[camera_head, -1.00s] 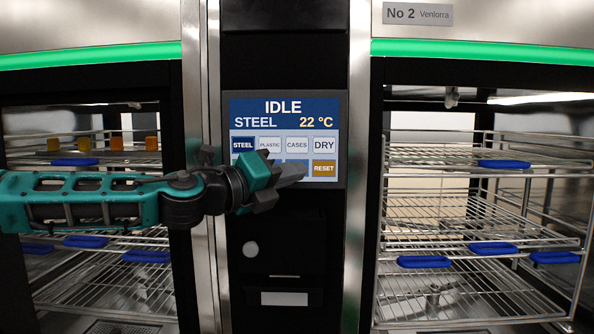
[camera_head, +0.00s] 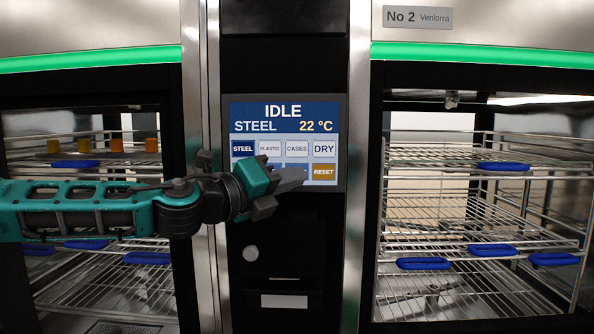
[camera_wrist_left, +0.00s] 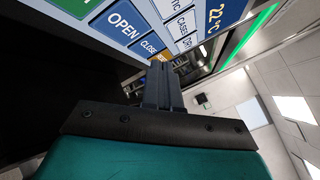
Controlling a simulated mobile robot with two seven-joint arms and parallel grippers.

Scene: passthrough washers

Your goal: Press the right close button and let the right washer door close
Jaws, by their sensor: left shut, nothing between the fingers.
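The control screen (camera_head: 311,107) reads IDLE, STEEL, 22 °C, between the two washers. The close button (camera_wrist_left: 149,43) shows in the left wrist view, beside the blue OPEN button. In the head view my gripper mostly hides that lower button row. My left gripper (camera_head: 296,178) is shut and empty, its tips in front of the lower row, left of the orange RESET button. The wrist view shows its fingers (camera_wrist_left: 158,75) near the close button; I cannot tell if they touch. The right washer (camera_head: 535,22) shows its racks; no door panel is visible across its front. My right gripper is out of view.
Wire racks (camera_head: 440,208) with blue handles fill the right washer. The left washer (camera_head: 90,22) also shows racks, partly behind my left arm. Steel posts flank the black control column. Green light strips glow above both openings.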

